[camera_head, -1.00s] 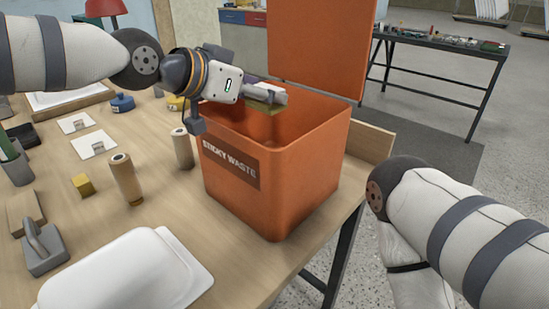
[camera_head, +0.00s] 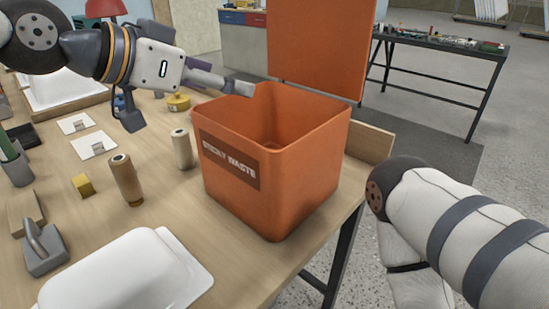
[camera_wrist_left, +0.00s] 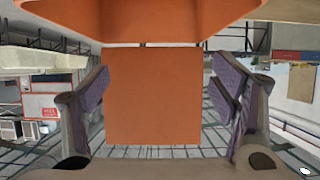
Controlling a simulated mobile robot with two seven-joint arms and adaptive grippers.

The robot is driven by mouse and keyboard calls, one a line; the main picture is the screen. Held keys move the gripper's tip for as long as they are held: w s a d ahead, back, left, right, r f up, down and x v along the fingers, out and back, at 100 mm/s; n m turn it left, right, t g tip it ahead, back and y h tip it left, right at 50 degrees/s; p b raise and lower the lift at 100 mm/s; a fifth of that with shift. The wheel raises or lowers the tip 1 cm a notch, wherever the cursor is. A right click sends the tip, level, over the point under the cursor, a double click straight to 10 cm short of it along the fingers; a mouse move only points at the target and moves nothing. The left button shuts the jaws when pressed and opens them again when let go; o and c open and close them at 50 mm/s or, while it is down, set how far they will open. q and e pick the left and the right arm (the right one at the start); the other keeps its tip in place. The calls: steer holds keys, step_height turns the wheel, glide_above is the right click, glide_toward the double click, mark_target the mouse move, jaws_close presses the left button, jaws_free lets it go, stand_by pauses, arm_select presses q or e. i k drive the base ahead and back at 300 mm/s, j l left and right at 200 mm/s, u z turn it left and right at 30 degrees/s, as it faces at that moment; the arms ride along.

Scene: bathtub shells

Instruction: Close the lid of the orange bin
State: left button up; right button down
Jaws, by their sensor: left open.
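The orange bin (camera_head: 270,195) stands at the table's right edge, with a dark "STICKY WASTE" label on its front. Its lid (camera_head: 318,50) stands upright and open at the far side, with its top cut off by the frame. My left gripper (camera_head: 240,86) is at the bin's far left rim, its fingertips close to that corner. In the left wrist view, my left gripper (camera_wrist_left: 155,100) is open. The orange lid panel (camera_wrist_left: 152,95) shows between its fingers, and the bin (camera_wrist_left: 170,20) fills the top. My right gripper is out of view; only my right arm shows.
Left of the bin on the table (camera_head: 170,220) are a wooden cylinder (camera_head: 126,180), a paler cylinder (camera_head: 182,150), a yellow block (camera_head: 84,185) and a white casing (camera_head: 125,280). A dark side table (camera_head: 440,50) stands apart behind.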

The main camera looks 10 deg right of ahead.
mark_target(321, 46)
steer(key=k, duration=1)
